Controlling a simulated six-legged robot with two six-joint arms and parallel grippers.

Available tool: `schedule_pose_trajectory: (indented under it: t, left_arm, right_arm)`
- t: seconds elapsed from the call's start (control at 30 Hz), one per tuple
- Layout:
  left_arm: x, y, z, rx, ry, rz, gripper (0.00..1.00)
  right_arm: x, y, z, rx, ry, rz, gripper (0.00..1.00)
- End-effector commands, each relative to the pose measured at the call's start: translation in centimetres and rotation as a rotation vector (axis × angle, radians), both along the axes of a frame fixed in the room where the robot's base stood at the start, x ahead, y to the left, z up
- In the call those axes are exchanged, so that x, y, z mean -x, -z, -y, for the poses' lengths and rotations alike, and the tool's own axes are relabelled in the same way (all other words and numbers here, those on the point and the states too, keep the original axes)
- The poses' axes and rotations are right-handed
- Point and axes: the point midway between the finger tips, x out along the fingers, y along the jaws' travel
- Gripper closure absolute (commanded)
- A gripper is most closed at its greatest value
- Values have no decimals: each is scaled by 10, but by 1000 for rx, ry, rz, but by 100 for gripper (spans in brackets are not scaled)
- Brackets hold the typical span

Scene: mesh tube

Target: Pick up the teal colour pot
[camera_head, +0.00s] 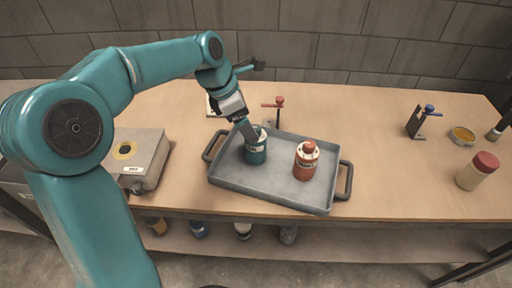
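The teal colour pot (256,153) stands upright in the left part of a grey metal tray (290,197) on the wooden table. My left gripper (250,133) reaches down from above to the top of the teal pot. Its fingers are at the pot's lid and hide part of it. I cannot tell whether they are closed on it. An orange-red pot (306,161) with a white collar stands upright in the same tray, to the right of the teal pot. My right gripper is not in view.
A grey box (138,158) with a yellow ring is at the left. A red-handled tool (275,103) is behind the tray. A blue-handled tool (421,119), a yellow dish (462,136) and a red-capped jar (478,171) stand at the right. The table between tray and jar is clear.

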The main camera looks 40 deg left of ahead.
Motion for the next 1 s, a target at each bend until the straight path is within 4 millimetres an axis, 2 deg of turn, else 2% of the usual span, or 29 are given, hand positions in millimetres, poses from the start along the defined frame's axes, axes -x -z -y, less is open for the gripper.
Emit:
schedule_pose_trajectory:
  t: [0.03, 0.1, 0.27, 0.6, 0.87, 0.97, 1.0]
  left_arm:
    - [-2, 11, 3, 1, 1, -3, 10]
    - [-6, 19, 5, 1, 1, -2, 10]
    - [-9, 29, 8, 0, 0, -1, 10]
    - [-23, 71, 24, 0, 0, -1, 10]
    - [-24, 73, 24, -1, 0, 1, 10]
    - [-24, 73, 24, -1, 0, 1, 39]
    - [-24, 73, 24, -1, 0, 1, 52]
  right_arm:
    - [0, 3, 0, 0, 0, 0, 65]
    - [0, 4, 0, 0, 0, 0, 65]
    - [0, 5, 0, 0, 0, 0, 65]
    - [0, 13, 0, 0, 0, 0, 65]
    - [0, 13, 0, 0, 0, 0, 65]
    - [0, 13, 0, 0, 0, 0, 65]
    - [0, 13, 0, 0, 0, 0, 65]
